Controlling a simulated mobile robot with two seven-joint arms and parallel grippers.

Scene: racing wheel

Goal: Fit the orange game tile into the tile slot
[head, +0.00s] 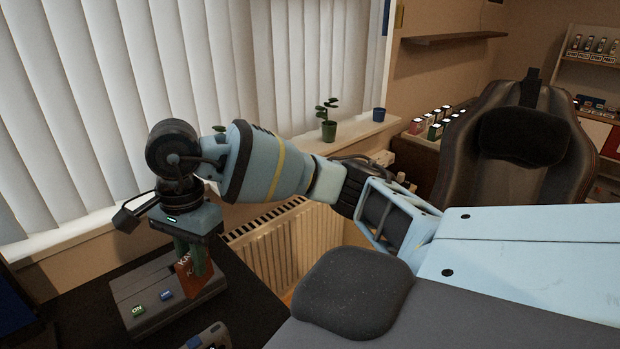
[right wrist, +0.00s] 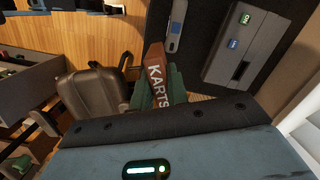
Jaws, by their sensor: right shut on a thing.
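My right gripper (head: 192,258) is shut on the orange game tile (head: 187,282), which hangs below the fingers in the head view. The tile also shows in the right wrist view (right wrist: 156,72), lettered "KARTS" and gripped between the green fingers. In the head view the tile overlaps the right part of the grey console (head: 130,289), which has a green ON button and a blue button. The console also shows in the right wrist view (right wrist: 243,58), apart from the tile in the picture. My left gripper is not in view.
A grey controller with a blue part (head: 211,337) lies on the dark desk (head: 85,318) in front of the console. A radiator (head: 290,243) and window sill with plant pots (head: 329,131) are behind. A dark racing seat (head: 515,150) stands at the right.

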